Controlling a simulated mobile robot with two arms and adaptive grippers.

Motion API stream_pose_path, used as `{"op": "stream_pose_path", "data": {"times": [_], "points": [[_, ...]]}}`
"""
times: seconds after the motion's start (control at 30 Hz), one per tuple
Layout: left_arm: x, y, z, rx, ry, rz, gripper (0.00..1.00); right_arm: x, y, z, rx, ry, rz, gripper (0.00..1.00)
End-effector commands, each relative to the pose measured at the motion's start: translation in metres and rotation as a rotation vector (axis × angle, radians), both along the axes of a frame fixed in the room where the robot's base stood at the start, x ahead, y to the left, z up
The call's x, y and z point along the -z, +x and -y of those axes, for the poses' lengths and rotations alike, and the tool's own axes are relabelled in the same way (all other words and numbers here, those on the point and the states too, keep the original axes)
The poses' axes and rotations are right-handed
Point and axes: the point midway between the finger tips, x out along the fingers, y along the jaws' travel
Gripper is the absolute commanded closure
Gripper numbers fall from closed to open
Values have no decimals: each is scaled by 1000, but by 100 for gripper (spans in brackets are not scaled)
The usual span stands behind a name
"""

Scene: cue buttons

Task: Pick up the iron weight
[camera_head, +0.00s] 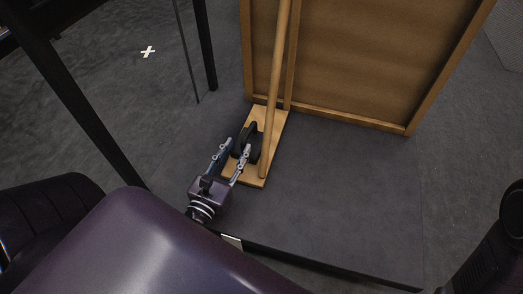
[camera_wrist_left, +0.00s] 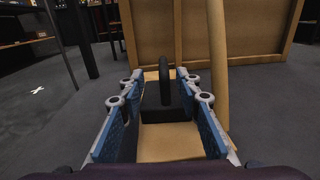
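The iron weight (camera_head: 252,151) is a dark block with an upright loop handle. It stands on a wooden base board (camera_head: 276,123). In the left wrist view the weight (camera_wrist_left: 166,96) sits straight ahead, its handle upright between the fingers. My left gripper (camera_head: 236,150) is open, with one finger on each side of the weight's near part. In the left wrist view my left gripper (camera_wrist_left: 164,110) shows wide-spread blue-padded fingers. I cannot tell whether the pads touch the weight. My right gripper does not show.
A wooden pole (camera_head: 274,85) rises from the board just right of the weight. A large framed wooden panel (camera_head: 365,60) stands behind. Dark posts (camera_head: 205,45) stand at the left. The dark platform (camera_head: 330,190) to the right is clear. A white cross (camera_head: 148,52) marks the floor.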

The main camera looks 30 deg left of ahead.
Motion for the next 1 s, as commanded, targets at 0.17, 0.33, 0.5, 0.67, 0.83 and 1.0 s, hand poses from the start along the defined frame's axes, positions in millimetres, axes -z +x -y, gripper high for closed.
{"op": "stream_pose_path", "data": {"times": [0.17, 0.33, 0.5, 0.67, 0.83, 1.0], "points": [[-1, 10, -3, -6, -31, 14, 69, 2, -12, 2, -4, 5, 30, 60], [-2, 28, -5, -6, -29, 14, 69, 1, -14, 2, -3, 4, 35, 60], [-3, 51, -5, -7, -30, 14, 69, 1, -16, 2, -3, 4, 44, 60], [-3, 71, -7, -6, -26, 12, 69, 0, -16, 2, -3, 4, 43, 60], [-2, 78, -8, -4, -26, 9, 69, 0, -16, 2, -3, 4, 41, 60], [-2, 78, -8, -4, -25, 9, 69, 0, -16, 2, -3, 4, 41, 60]]}}
